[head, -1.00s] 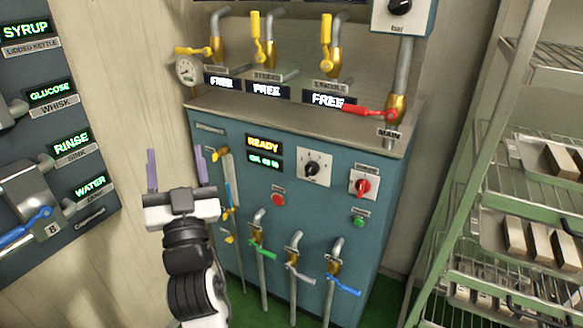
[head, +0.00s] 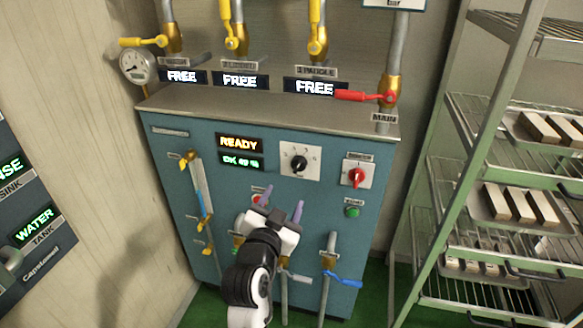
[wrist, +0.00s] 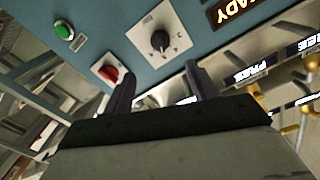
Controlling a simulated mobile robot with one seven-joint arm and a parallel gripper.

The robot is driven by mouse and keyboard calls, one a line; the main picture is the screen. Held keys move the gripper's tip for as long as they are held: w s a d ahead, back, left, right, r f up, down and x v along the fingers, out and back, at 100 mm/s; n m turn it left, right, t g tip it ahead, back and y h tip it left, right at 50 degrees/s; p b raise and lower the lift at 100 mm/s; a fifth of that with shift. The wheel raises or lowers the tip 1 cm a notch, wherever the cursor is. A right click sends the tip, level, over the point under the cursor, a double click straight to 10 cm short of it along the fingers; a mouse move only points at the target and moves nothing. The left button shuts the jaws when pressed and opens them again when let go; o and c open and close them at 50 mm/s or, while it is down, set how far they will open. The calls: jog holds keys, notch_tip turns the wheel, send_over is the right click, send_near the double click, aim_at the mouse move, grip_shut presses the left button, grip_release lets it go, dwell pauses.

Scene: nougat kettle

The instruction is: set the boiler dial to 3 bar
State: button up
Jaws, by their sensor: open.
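The boiler dial is a black knob (head: 299,163) on a white square plate with marks around it, on the blue boiler front (head: 325,200). In the wrist view the black dial (wrist: 160,41) is beyond the fingertips, between them and to the upper side, untouched. The figures are too small to read surely. My gripper (head: 282,205) is open and empty, below the dial in the head view, with its purple-grey fingers pointing up toward the panel. It covers part of a red button and pipes. The wrist view also shows the fingers (wrist: 158,85) apart.
Right of the dial are a red rotary switch (head: 356,176) and a green button (head: 352,212). READY (head: 239,142) glows to its left. Pipes with blue-handled (head: 342,280) and other valves stand below. A wire rack (head: 450,190) with trays stands at the right.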

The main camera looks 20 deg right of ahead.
aim_at(297, 168)
jog(key=p+x, duration=0.2)
jog(key=x, duration=1)
jog(key=shift+w+d, duration=0.25)
jog(key=shift+w, duration=0.05)
jog(key=c, duration=1)
